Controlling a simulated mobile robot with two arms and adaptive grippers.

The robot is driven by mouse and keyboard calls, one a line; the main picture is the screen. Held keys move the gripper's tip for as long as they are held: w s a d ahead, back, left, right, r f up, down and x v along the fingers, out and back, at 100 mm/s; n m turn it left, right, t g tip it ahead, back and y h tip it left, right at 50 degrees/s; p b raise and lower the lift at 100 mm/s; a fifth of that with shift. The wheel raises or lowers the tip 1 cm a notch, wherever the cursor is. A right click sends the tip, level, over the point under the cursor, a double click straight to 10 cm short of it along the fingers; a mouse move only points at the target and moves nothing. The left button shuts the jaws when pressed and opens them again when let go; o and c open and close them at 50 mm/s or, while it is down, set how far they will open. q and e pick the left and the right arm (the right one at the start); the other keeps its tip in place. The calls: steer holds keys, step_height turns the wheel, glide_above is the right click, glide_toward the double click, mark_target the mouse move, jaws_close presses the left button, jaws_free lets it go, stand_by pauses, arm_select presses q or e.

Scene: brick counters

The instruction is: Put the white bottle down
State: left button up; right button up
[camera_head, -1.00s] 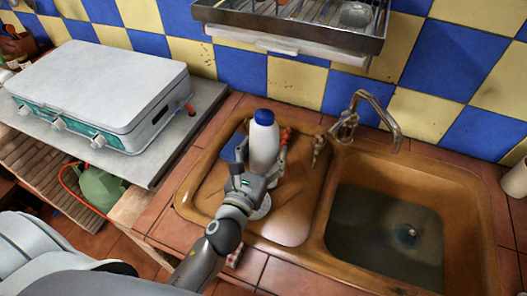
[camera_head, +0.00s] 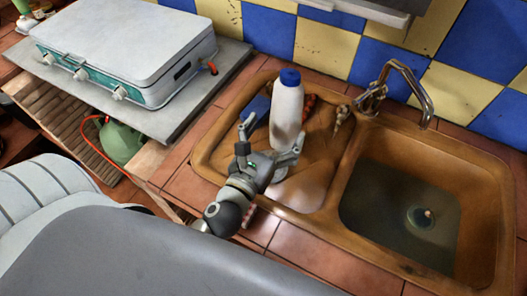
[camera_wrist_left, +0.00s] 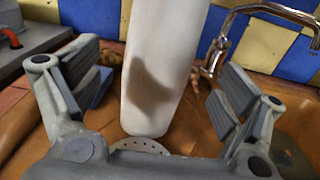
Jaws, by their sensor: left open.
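The white bottle (camera_head: 286,112) with a blue cap stands upright on the brown drainboard (camera_head: 222,146) left of the sink basin. My left gripper (camera_head: 270,138) is open just in front of the bottle, its fingers spread to either side. In the left wrist view the bottle (camera_wrist_left: 165,65) rises between the open fingers (camera_wrist_left: 160,95), with a visible gap on both sides. A dark shadow lies on the bottle's surface there. The bottle's base shows on the drainboard in that view. My right gripper is not in view.
The sink basin (camera_head: 400,215) holds water, with a metal faucet (camera_head: 400,85) behind it. A blue sponge-like item (camera_head: 258,106) and a red object (camera_head: 309,103) flank the bottle. A closed white camping stove (camera_head: 125,45) stands at the left.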

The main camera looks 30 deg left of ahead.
arm_select(q)
steer(key=s+b, duration=0.3)
steer(key=s, duration=0.3)
steer(key=shift+s, duration=0.25)
steer(key=shift+r, duration=0.15)
